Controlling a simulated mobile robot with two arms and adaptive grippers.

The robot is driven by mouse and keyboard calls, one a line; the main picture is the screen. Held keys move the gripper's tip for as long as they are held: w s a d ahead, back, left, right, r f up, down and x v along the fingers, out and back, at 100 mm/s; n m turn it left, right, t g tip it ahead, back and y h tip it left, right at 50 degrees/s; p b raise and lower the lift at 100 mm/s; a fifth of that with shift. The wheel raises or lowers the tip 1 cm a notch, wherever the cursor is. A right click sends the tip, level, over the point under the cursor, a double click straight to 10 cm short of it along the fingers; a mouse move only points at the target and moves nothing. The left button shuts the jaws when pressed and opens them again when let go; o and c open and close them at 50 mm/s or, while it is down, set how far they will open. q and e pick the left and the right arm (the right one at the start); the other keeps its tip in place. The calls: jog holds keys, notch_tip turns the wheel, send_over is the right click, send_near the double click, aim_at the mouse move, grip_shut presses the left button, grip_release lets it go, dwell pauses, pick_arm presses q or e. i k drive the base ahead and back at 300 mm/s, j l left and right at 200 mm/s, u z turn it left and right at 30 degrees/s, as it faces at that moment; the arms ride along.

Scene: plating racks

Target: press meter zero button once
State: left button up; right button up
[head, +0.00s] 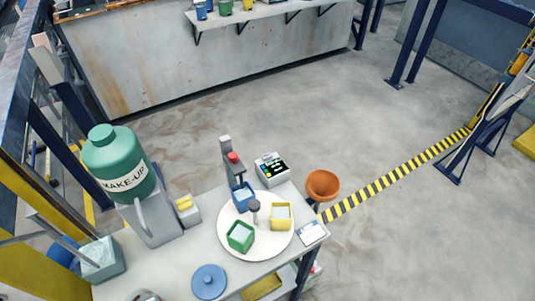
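A small pale grey box with a dark display and small coloured buttons (272,168) stands at the back right of the work table (180,262); it looks like the meter. Its labels are too small to read, so I cannot tell which button is zero. Nothing is touching it. Neither of my grippers is in view.
A white round turntable (232,225) holds blue (242,199), green (240,237) and yellow (281,217) containers. A red-topped post stands behind it. A blue lid (209,281) lies in front.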

aim_at(265, 157)
jog(key=l+u, duration=0.15)
jog(key=l, duration=0.6)
jog(key=l+u, duration=0.1)
jog(key=l, duration=0.7)
jog(key=l+u, duration=0.15)
jog(key=l, duration=0.6)
jog(key=k+l+u, duration=0.15)
jog(key=l, duration=0.6)
